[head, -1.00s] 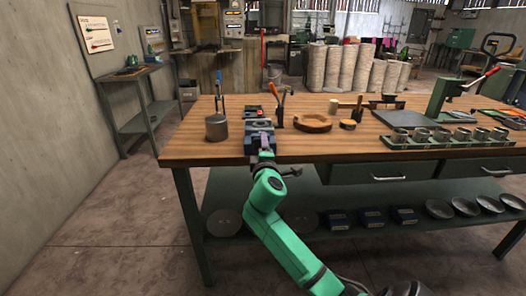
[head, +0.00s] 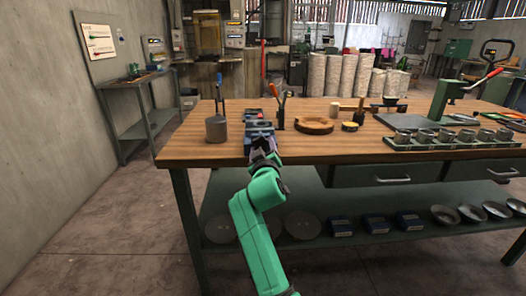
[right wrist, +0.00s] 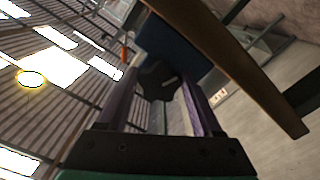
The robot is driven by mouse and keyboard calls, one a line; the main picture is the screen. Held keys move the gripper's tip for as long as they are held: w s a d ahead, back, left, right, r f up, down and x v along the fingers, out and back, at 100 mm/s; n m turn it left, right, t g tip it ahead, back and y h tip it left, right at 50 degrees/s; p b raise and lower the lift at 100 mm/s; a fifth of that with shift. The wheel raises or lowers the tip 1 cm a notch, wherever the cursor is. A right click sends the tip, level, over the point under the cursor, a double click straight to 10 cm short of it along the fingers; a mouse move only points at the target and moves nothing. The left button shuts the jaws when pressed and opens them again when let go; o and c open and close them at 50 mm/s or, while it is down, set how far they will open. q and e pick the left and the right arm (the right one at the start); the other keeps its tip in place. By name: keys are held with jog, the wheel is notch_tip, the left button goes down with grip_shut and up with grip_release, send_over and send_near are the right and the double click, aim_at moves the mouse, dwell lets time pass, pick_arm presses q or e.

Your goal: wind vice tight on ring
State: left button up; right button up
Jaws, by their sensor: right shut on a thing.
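The blue-grey vice (head: 259,130) sits at the front edge of the wooden bench, left of centre. My right gripper (head: 263,150) is at its near side, just past the bench edge. In the right wrist view the purple fingers stand on either side of a dark part (right wrist: 157,82) below the blue vice body (right wrist: 172,45). The gripper is shut on this part, which looks like the vice's handle. Whether a ring sits in the jaws is too small to tell. A brown wooden ring (head: 314,125) lies on the bench right of the vice. My left gripper is out of view.
A grey cylinder (head: 216,129) stands left of the vice. Upright tools (head: 280,110) stand close to its right. A row of metal cups (head: 450,137) and a green press (head: 452,100) are further right. The bench edge (right wrist: 250,70) runs close beside the gripper.

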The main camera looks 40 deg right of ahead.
jog(key=shift+a+m+b, duration=0.1)
jog(key=shift+m+b, duration=0.25)
jog(key=shift+m, duration=1.35)
jog(key=o, duration=1.4)
jog(key=shift+w, duration=0.1)
jog(key=shift+c, duration=0.2)
